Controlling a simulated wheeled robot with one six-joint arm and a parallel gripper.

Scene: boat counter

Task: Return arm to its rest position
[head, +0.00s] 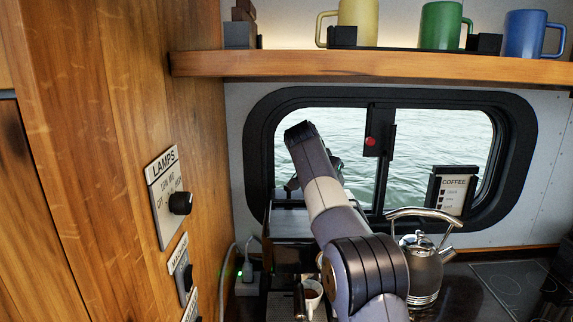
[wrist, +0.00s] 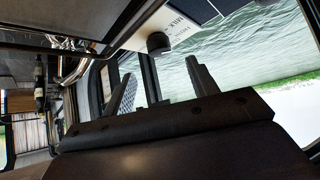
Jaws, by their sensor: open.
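My arm rises from the bottom of the head view and reaches up in front of the window (head: 440,150). My gripper is mostly hidden behind the arm's end in the head view. In the wrist view my gripper (wrist: 160,92) shows its two dark fingers wide apart, with nothing between them. Beyond the fingers are the window frame and the water outside.
A shelf (head: 370,68) holds yellow (head: 358,20), green (head: 440,25) and blue (head: 525,35) mugs. A kettle (head: 424,270) stands right of my arm, and a cup (head: 312,293) sits low beside it. A wooden wall (head: 110,130) with a lamps panel (head: 166,197) is at left.

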